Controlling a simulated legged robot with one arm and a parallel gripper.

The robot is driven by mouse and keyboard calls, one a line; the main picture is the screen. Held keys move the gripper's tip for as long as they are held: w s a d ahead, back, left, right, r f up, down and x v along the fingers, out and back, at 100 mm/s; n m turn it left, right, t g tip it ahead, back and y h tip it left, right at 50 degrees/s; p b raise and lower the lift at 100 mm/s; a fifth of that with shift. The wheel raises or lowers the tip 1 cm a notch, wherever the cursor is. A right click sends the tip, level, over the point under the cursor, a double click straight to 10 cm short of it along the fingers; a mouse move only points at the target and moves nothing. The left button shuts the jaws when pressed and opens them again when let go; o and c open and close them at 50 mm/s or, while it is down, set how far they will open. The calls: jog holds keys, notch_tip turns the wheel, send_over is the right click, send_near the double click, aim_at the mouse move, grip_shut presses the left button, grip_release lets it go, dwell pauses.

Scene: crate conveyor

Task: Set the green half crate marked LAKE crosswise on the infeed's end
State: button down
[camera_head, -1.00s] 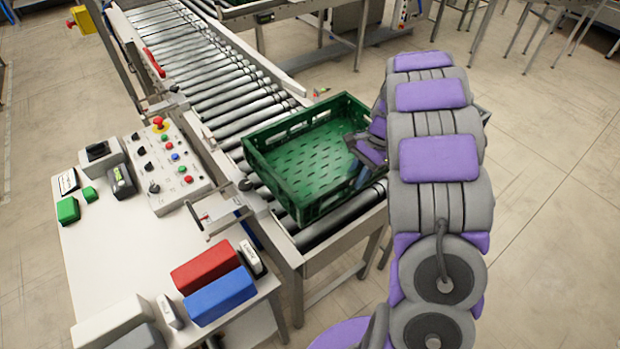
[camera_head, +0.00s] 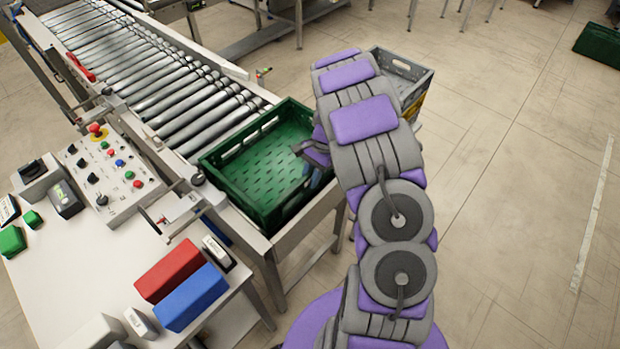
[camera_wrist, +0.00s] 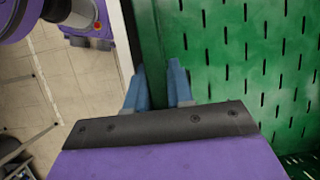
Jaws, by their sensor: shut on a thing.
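The green crate (camera_head: 228,158) sits on the near end of the infeed's roller conveyor (camera_head: 196,108), its slotted floor empty. No marking on it can be read from here. My gripper (camera_head: 322,170) reaches in at the crate's right side. In the wrist view, my gripper (camera_wrist: 159,88) has its two blue fingertips on either side of the crate's green wall (camera_wrist: 151,45), shut on it. The slotted floor (camera_wrist: 250,70) shows to the right of the wall.
A control panel (camera_head: 107,170) and red (camera_head: 169,272) and blue (camera_head: 192,297) blocks are on the table at left. Grey stacked crates (camera_head: 407,78) stand behind my arm. Another green crate (camera_head: 600,45) lies far right.

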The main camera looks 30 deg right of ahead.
jog(key=shift+d+f, duration=0.25)
jog(key=shift+f, duration=0.1)
jog(key=shift+a, duration=0.1)
jog(key=c, duration=1)
grip_release()
jog(key=shift+a, duration=0.25)
jog(key=shift+d, duration=0.1)
